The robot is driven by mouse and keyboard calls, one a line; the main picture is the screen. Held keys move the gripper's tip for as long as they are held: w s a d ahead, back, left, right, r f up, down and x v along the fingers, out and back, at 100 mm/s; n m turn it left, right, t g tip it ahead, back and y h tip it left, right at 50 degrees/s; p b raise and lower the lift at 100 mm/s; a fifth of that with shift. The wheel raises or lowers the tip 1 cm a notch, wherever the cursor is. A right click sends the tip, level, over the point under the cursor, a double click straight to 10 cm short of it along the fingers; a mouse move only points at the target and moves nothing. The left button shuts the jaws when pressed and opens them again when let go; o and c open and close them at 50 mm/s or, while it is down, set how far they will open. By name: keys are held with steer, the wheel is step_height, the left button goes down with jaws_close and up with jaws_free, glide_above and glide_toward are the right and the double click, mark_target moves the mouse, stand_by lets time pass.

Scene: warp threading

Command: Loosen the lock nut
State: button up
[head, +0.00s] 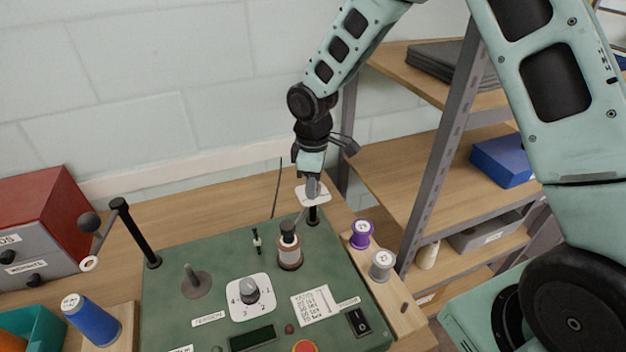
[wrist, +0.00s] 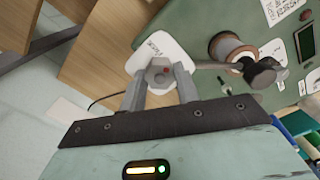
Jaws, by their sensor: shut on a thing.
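The lock nut (wrist: 158,74) is a grey faceted piece with a red dot, seen between my fingers in the wrist view. My gripper (wrist: 160,88) is shut on it, one finger on each side. In the head view my gripper (head: 313,190) points down over a short black post (head: 314,216) at the back right of the green panel (head: 215,255). The fingers hide the nut there. A white card (wrist: 147,46) lies behind the nut.
The spool (head: 290,257) stands left of the post. A purple spool (head: 361,233) and a grey spool (head: 382,264) stand on a wooden strip at the right. A taller black post (head: 135,232) with a crank rises at the left. Metal-framed shelving (head: 440,150) stands close on the right.

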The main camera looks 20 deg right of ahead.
steer(key=n, duration=0.2)
steer(key=n+p, duration=0.1)
steer(key=n, duration=0.1)
steer(key=shift+w+r+n, duration=0.1)
steer(key=shift+r+n, duration=0.1)
steer(key=shift+n, duration=0.1)
steer(key=shift+n+p, duration=1.05)
steer(key=shift+n, duration=1.15)
steer(key=shift+f, duration=0.1)
steer(key=o, duration=1)
step_height(320, 180, up, 17)
steer(key=b, duration=0.3)
steer(key=shift+r, duration=0.2)
steer(key=s+a+f+m+b, duration=0.2)
steer(key=s+f+m, duration=0.1)
steer(key=s, duration=0.6)
steer(key=s+a+f+m+b, duration=0.2)
steer(key=s+f+m+b, duration=0.1)
steer(key=s, duration=0.7)
steer(key=s+a+f+m+b, duration=0.2)
steer(key=s+f+m, duration=0.2)
steer(key=s+m, duration=0.3)
steer(key=shift+s+a+f+y, duration=0.1)
steer(key=shift+s+a+y, duration=0.05)
steer(key=shift+s, duration=0.65)
steer(key=shift+s+a+f+y, duration=0.1)
steer(key=shift+s+a+y, duration=0.05)
steer(key=shift+s, duration=0.6)
